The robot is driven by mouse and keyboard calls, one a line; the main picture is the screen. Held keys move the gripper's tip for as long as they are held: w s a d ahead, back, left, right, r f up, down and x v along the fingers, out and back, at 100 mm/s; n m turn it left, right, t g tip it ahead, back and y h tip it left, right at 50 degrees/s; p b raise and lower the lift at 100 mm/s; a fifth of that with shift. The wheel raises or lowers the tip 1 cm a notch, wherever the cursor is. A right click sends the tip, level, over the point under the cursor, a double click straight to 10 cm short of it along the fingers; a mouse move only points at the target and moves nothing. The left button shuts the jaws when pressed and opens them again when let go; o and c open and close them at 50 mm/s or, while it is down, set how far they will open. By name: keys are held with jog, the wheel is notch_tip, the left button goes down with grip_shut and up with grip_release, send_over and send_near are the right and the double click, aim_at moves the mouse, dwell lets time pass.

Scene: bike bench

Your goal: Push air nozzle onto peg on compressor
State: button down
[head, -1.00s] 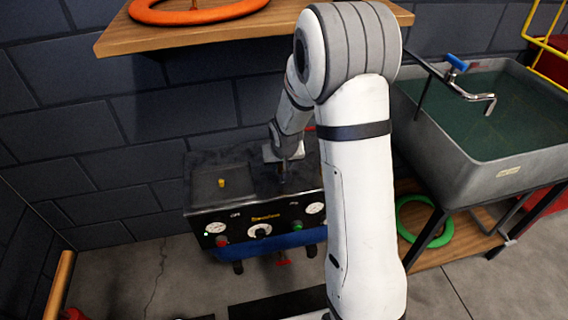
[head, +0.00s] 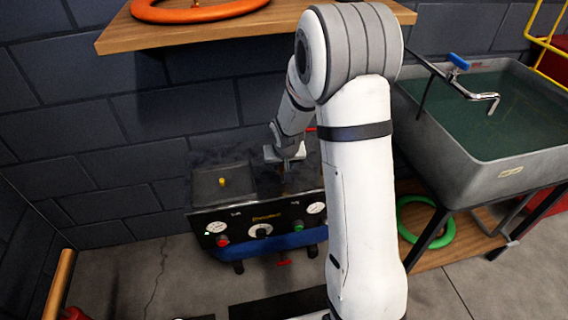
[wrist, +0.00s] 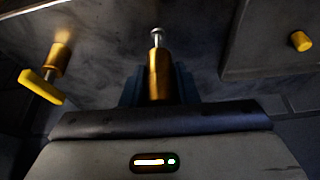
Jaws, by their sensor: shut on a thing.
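The compressor (head: 206,221) is a dark box with gauges and knobs on its front, standing against the wall. My gripper (head: 284,186) is low over the right part of its top. In the wrist view my gripper (wrist: 158,88) is shut on a brass cylinder, the air nozzle (wrist: 159,72). A silver pin with a flat head (wrist: 156,38) shows in line with the nozzle's far end; I cannot tell whether it is the peg or the nozzle's tip, or whether they touch. A small yellow stub (head: 222,181) stands on the left top panel; it also shows in the wrist view (wrist: 301,41).
A brass valve with a yellow lever (wrist: 42,86) stands left of the nozzle. A wooden shelf (head: 120,38) with an orange ring overhangs the compressor. A grey sink (head: 440,140) with a faucet stands at right, above a green ring (head: 445,236). The compressor's left top is mostly clear.

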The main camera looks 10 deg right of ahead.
jog(key=shift+f+b, duration=1.3)
jog(key=shift+f, duration=0.15)
jog(key=c, duration=1)
grip_release()
jog(key=shift+c, duration=0.2)
jog(key=s+d+f+p+v, duration=0.15)
jog(key=p+v, duration=1.35)
jog(key=v, duration=1.7)
jog(key=s+a+r+g+p, duration=0.1)
jog(key=s+r+g+p, duration=0.1)
jog(key=s+r+p, duration=0.8)
jog(key=s+r, duration=0.4)
jog(key=r, duration=0.1)
jog(key=shift+s+n, duration=0.25)
jog(key=shift+n, duration=0.15)
